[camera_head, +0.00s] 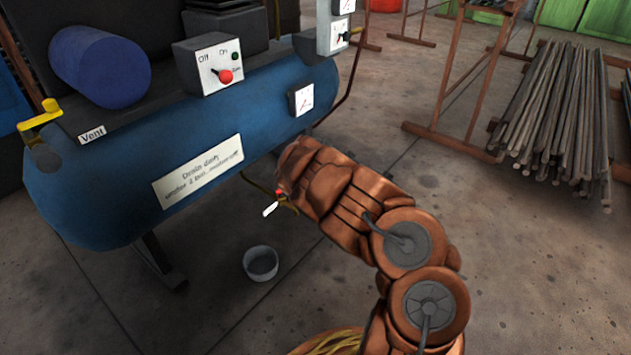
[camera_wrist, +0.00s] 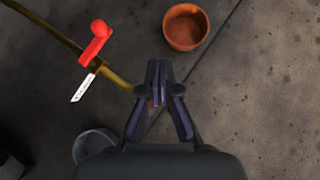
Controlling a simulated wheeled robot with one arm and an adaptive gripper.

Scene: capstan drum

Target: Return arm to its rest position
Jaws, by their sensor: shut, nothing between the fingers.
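My gripper (camera_wrist: 159,88) is shut and empty in the wrist view, its fingertips together. It points down over the concrete floor, to the right of the drain pipe's end. In the head view my arm reaches toward the front of the blue tank (camera_head: 110,205), and the gripper's fingers are hidden behind the arm. A red-handled valve (camera_wrist: 96,44) with a white tag (camera_wrist: 83,88) sits on the brass drain pipe (camera_wrist: 45,27), left of the fingers and apart from them. The red handle and white tag (camera_head: 270,209) also show left of my arm in the head view.
A grey bowl (camera_head: 260,264) stands on the floor below the tank. An orange pot (camera_wrist: 186,27) is on the floor in the wrist view. The tank carries a control box (camera_head: 208,65) and a yellow vent handle (camera_head: 40,116). Metal rods (camera_head: 550,110) lie at right.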

